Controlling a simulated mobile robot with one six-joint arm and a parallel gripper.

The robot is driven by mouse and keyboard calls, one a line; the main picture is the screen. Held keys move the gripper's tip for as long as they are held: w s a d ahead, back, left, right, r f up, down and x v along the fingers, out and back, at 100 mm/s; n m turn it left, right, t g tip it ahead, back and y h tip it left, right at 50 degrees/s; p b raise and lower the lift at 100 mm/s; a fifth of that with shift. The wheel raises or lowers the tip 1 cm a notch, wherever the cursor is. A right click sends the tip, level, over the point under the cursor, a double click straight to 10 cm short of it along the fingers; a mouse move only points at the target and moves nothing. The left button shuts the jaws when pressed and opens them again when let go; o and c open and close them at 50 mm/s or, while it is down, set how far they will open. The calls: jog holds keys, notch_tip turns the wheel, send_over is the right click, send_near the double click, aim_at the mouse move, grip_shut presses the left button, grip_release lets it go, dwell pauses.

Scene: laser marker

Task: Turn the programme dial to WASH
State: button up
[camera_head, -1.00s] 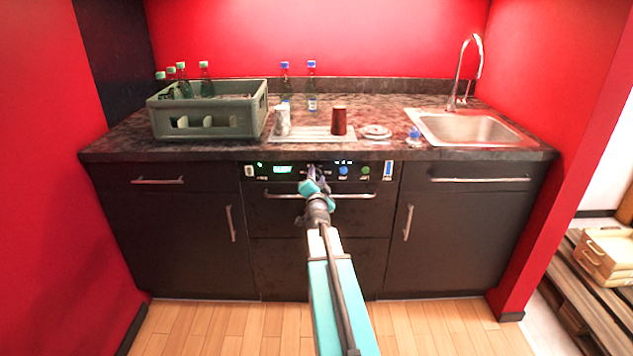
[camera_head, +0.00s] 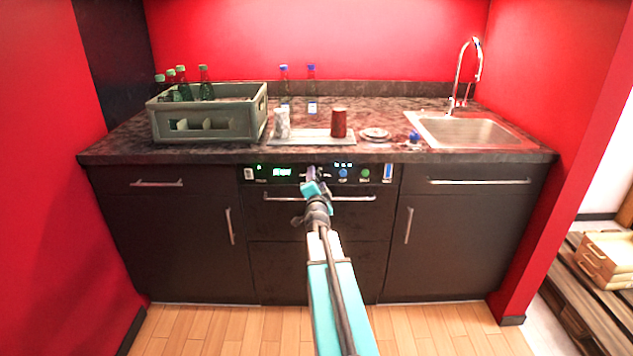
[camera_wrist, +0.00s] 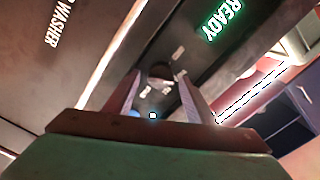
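The programme dial (camera_wrist: 160,72) is a small dark round knob on the washer's black front panel (camera_wrist: 205,65) in the wrist view. Short pale labels, too small to read, sit around it. My gripper (camera_wrist: 159,80) has its two fingers apart, one on each side of the dial, with a narrow gap seeming to show at each side. I cannot tell whether the fingertips reach over the knob or stop short of it. The panel's display (camera_wrist: 222,20) reads READY in green. In the head view my gripper (camera_head: 312,174) is at the panel and hides the dial.
A blue button (camera_head: 343,173) and a green button (camera_head: 365,173) sit right of my gripper. A bar handle (camera_head: 350,198) runs just below the panel. The countertop (camera_head: 220,152) above holds a bottle crate (camera_head: 215,135), a red cup (camera_head: 339,123) and a sink (camera_head: 470,129).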

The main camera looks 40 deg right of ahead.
jog(key=shift+s+a, duration=0.15)
jog(key=p+v, duration=0.2)
jog(key=v, duration=0.6)
jog(key=shift+s, duration=0.25)
dwell(0.5)
jog(key=shift+s+a+r+p, duration=0.1)
jog(key=shift+s+a+p, duration=0.15)
jog(key=shift+p, duration=0.9)
jog(key=shift+s+a+p, duration=0.2)
jog(key=shift+p, duration=0.7)
jog(key=s+a+p, duration=0.1)
jog(key=p, duration=0.2)
jog(key=shift+p, duration=0.3)
jog(key=p+v, duration=0.2)
jog(key=p, duration=0.4)
jog(key=shift+s+a, duration=0.1)
jog(key=shift+a, duration=0.05)
